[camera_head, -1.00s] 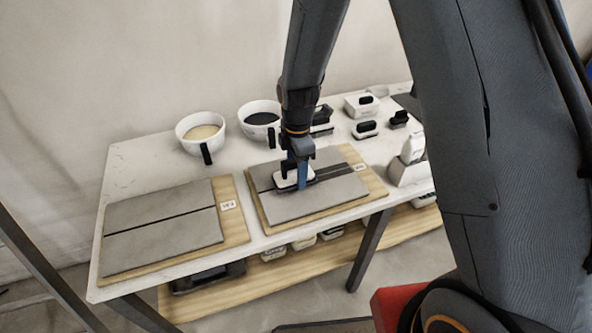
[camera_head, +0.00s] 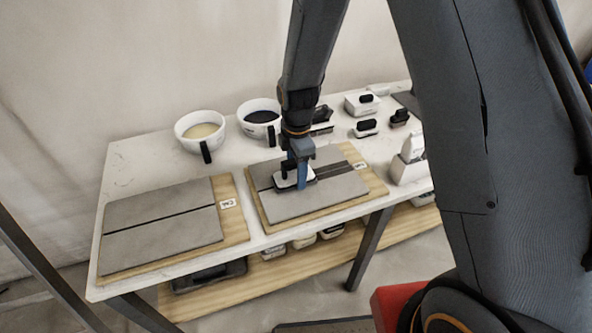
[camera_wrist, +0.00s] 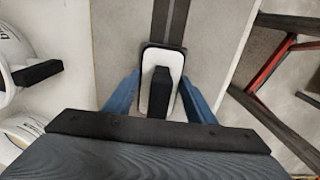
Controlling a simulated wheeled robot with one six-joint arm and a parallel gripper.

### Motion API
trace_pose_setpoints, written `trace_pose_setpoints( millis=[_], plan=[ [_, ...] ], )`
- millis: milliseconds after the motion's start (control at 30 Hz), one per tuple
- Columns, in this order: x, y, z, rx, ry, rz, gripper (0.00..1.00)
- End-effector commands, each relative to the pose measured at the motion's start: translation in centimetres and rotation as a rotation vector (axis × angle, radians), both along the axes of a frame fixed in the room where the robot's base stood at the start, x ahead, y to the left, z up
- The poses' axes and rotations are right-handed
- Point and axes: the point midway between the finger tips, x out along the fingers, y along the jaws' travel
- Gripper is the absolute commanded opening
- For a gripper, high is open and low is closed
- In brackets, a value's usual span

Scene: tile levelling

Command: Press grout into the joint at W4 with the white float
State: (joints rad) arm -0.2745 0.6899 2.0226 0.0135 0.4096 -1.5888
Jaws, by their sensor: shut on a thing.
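My gripper (camera_head: 297,174) is shut on the white float (camera_head: 287,182), gripping its black handle. In the wrist view the float (camera_wrist: 148,92) has a white body with a dark edge and sits between the blue fingers of my gripper (camera_wrist: 160,98). The float rests on or just over the dark joint (camera_head: 336,171) of the right tile board (camera_head: 328,192); any small gap is too fine to tell. In the wrist view the dark joint (camera_wrist: 171,22) runs away from the float. A label (camera_head: 361,166) sits at that board's right edge, too small to read surely.
A second tile board (camera_head: 160,229) with a thin dark joint lies at left. Two bowls stand behind, one with beige filling (camera_head: 201,131), one with dark filling (camera_head: 262,117).

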Motion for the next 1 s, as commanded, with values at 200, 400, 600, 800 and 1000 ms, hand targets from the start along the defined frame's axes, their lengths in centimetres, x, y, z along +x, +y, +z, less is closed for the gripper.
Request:
trace_pose_setpoints(
  millis=[200, 400, 600, 800, 1000],
  plan=[
    [0.0, 0.0, -0.3, 0.0, 0.0, 0.0, 0.01],
    [0.0, 0.0, -0.4, 0.0, 0.0, 0.0, 0.01],
    [0.0, 0.2, -0.4, 0.0, 0.0, 0.001, 0.01],
    [-0.3, 1.1, -0.5, 0.0, 0.0, 0.002, 0.01],
    [-0.6, 2.1, -0.5, 0.0, 0.0, 0.002, 0.01]
  ],
)
